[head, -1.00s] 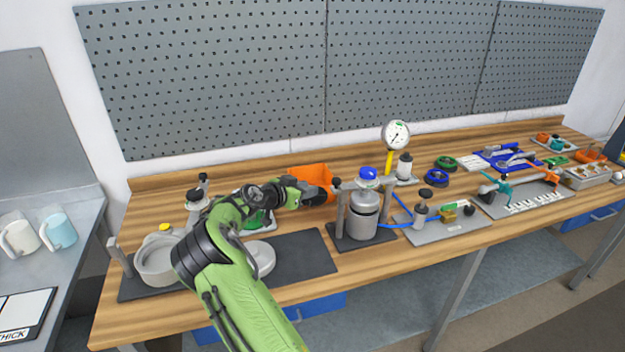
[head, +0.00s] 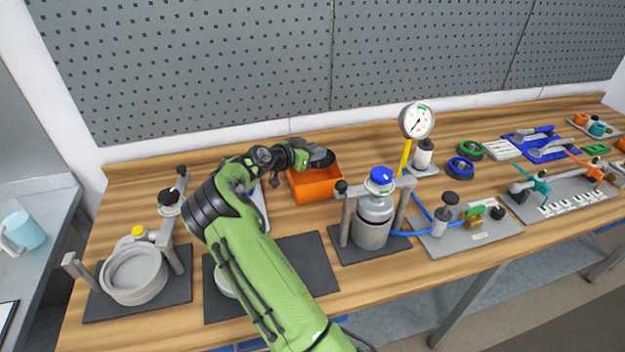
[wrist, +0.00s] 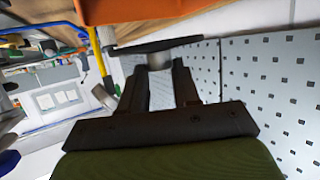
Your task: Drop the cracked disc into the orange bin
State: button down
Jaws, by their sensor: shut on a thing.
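In the wrist view my gripper (wrist: 160,85) is shut on a thin dark disc (wrist: 152,46), seen edge-on with a short grey hub between the two fingers. Any crack in it cannot be made out. The orange bin (wrist: 135,10) shows at the top of the wrist view, close to the disc. In the head view the orange bin (head: 318,190) stands on the wooden bench, open at the top. My gripper (head: 318,157) is above the bin's back edge there; its fingertips are hard to make out.
Right of the bin stands a grey canister with a blue cap (head: 374,215) in a clamp frame. A pressure gauge (head: 417,121) on a yellow stem rises behind it. A round grey pot (head: 135,274) sits at the left. A perforated panel (head: 200,70) stands behind the bench.

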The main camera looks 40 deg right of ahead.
notch_tip(320, 180, down, 4)
jog(key=shift+r+b, duration=0.25)
jog(key=shift+b, duration=0.2)
jog(key=c, duration=0.7)
grip_release()
jog(key=shift+r, duration=0.1)
jog(key=shift+c, duration=0.2)
jog(key=v, duration=1.5)
jog(key=shift+a, duration=0.35)
jog(key=shift+s+r, duration=0.1)
jog(key=shift+r, duration=0.05)
